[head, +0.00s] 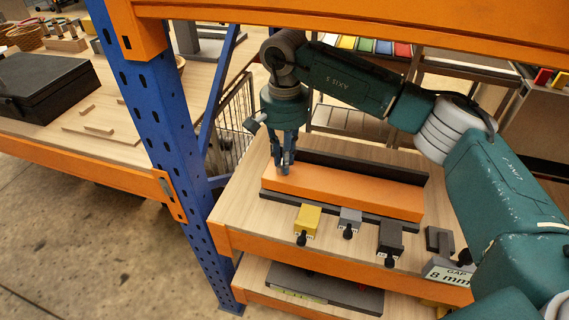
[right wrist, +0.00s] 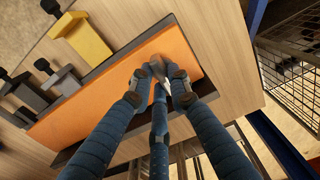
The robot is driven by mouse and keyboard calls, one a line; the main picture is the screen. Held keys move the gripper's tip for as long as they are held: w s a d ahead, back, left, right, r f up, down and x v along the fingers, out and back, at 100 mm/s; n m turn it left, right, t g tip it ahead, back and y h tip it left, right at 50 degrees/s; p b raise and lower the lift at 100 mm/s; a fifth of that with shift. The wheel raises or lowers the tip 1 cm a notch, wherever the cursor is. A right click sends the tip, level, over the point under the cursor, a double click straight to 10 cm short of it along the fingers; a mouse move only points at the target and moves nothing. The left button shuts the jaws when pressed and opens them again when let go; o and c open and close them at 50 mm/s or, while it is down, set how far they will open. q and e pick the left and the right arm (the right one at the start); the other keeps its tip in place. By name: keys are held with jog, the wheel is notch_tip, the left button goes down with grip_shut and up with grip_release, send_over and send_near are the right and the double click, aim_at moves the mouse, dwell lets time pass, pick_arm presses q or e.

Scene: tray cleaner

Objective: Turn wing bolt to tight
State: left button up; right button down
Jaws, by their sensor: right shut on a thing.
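An orange bar (head: 345,191) lies flat in a dark holder between two dark rails on the wooden shelf. My right gripper (head: 283,168) points down at the bar's left end. In the right wrist view its fingers (right wrist: 159,78) are closed around a small greyish metal piece, which looks like the wing bolt (right wrist: 156,66), over the orange surface (right wrist: 105,90). The fingers hide most of the bolt, so I cannot tell how its wings are turned or how tight it is. My left gripper is not in view.
Yellow (head: 307,220), grey (head: 350,219) and black (head: 391,237) blocks with dark knobs stand along the holder's front. A sign reading "8 mm" (head: 447,272) is at the front right. A blue post (head: 160,120) rises at left and an orange beam (head: 350,14) crosses above.

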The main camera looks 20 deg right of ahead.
jog(key=shift+w+r+n, duration=0.1)
jog(key=shift+r+n, duration=0.05)
jog(key=shift+n, duration=0.35)
jog(key=c, duration=1.6)
grip_release()
jog(key=shift+c, duration=0.2)
notch_tip(320, 180, up, 12)
